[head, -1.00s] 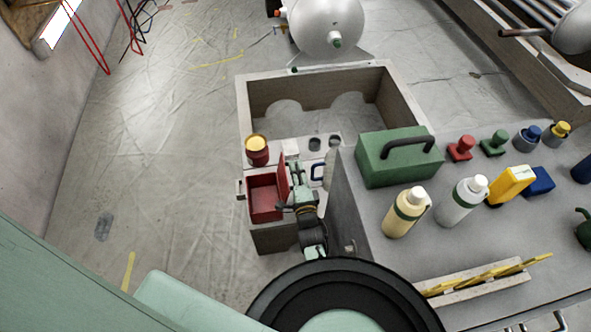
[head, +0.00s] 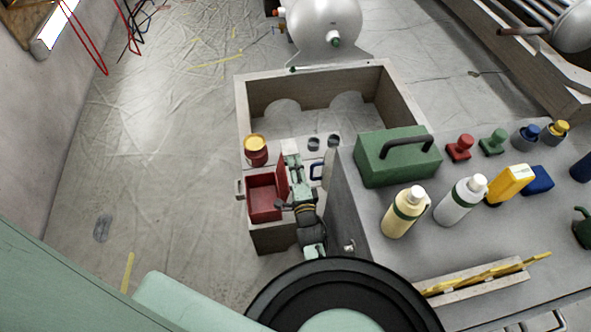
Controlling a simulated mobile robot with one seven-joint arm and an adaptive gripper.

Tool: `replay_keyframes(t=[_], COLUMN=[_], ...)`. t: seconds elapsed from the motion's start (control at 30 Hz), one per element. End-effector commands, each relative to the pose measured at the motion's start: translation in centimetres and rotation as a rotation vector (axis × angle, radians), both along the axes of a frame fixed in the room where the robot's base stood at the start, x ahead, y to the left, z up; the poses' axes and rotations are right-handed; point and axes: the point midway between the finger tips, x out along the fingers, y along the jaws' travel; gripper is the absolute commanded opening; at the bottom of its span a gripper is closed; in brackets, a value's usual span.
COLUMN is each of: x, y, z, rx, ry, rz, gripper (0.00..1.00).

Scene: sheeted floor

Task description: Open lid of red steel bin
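The red steel bin (head: 264,204) stands on the near end of the low grey unit, left of the workbench. Its lid (head: 282,179) stands raised along the bin's right side, and the red inside shows. My gripper (head: 291,160) is just right of the lid, pointing away from me. It is close to the lid, but I cannot tell if it touches. The fingers are too small and partly hidden to tell whether they are open or shut.
A red can with a yellow top (head: 256,149) stands behind the bin. The workbench (head: 375,275) on the right carries a green toolbox (head: 398,158), bottles (head: 405,211) and stamps (head: 461,147). The floor (head: 165,190) on the left is mostly clear.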

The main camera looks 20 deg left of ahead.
Motion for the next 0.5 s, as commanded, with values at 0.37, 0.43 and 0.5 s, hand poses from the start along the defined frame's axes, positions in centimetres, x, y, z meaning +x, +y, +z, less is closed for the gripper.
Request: replay_keyframes(t=[0.37,0.43,0.5], x=[0.1,0.1,0.1], y=[-0.2,-0.2,-0.2], z=[7.3,8.0,8.5], rx=[0.003,0.001,0.001], ry=[-0.008,-0.007,-0.004], rz=[-0.003,-0.003,-0.003], gripper=[0.32,0.32,0.32])
